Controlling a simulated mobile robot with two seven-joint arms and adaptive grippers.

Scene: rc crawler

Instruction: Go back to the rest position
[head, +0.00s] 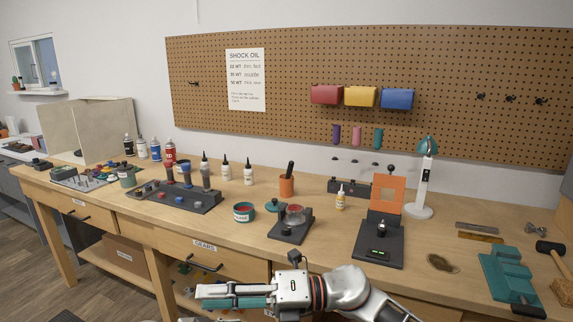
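My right gripper (203,296) is in the head view at the bottom centre, in front of the workbench (340,238) edge. Its arm comes in from the lower right and its fingers point left. The fingers look close together, one over the other, with teal along the lower one. From this side I cannot tell whether they are shut or whether a gap is between them. My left gripper is not in view.
The bench carries a dark bottle rack (172,196), a grease tub (243,212), a black stand with a dish (292,224), an orange-backed device (379,240), a lamp (421,190) and a teal vise (508,275).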

